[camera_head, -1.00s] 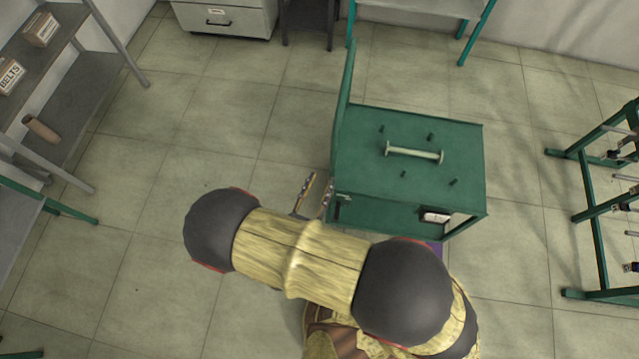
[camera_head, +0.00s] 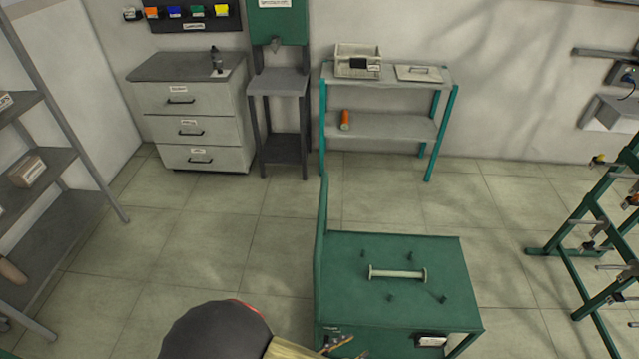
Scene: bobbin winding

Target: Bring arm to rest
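My arm shows at the bottom edge as a dark rounded joint (camera_head: 216,332) and a piece of yellowish link. A small part of my gripper (camera_head: 345,347) shows just right of it, by the front left corner of the green machine (camera_head: 345,290). The rest of it is hidden behind the arm or cut off by the frame edge. Its opening cannot be made out, and no held thing is visible. A pale bobbin (camera_head: 398,274) lies on the machine's top among small dark pegs.
Grey shelves (camera_head: 60,160) stand at the left and a green rack (camera_head: 590,240) at the right. A drawer cabinet (camera_head: 190,125), a dark stand (camera_head: 280,85) and a shelf table (camera_head: 385,126) with an orange spool (camera_head: 345,119) line the back wall. Floor between is clear.

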